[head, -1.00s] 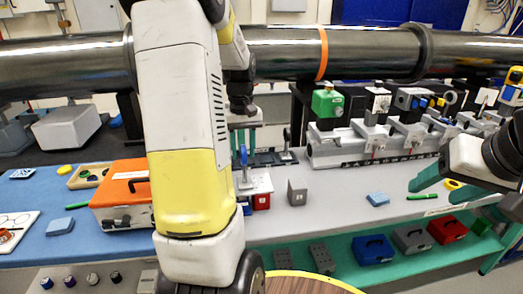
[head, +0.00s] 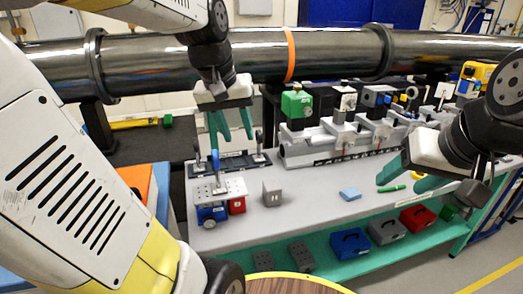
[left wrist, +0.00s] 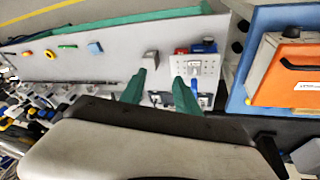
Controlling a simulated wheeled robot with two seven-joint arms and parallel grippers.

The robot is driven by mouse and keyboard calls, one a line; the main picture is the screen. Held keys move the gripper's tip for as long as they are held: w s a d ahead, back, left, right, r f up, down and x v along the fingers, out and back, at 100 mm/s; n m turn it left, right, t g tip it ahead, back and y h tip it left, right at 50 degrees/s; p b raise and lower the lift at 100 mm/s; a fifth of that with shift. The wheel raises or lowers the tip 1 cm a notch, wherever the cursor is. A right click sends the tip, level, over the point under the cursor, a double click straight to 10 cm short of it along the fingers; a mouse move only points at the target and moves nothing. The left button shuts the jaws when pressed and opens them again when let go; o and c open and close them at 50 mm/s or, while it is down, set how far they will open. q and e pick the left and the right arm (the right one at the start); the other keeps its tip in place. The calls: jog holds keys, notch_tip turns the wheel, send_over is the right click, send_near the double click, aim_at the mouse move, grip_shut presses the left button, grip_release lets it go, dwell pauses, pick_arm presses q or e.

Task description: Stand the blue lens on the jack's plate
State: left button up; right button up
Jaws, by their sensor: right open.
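The blue lens (head: 215,164) is a slim upright blue piece at the perforated pale plate (head: 222,187). I cannot tell whether its foot rests on that plate or on the dark rack behind. A blue body (head: 210,214) with a knob and a red block (head: 237,205) show below the plate. The left wrist view also shows the plate (left wrist: 196,66) and blue lens (left wrist: 193,86). My left gripper (head: 231,132) is open and empty above and behind the plate, beyond the blue lens. My right gripper (head: 416,172) is open over the right of the bench.
A dark rack (head: 232,162) with black-topped posts stands behind the plate. A grey bracket (head: 272,194), blue block (head: 350,194) and green marker (head: 391,189) lie on the bench. A rail with optics (head: 340,142) and large pipe (head: 340,50) are behind. The orange case (left wrist: 288,72) is beside the bench.

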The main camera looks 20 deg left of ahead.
pick_arm(q)
jog(key=s+d+f+m+t+h, duration=0.1)
jog(key=s+d+f+m+t, duration=0.1)
jog(key=s+d, duration=0.4)
jog(key=shift+s+m, duration=0.4)
jog(key=shift+s, duration=0.55)
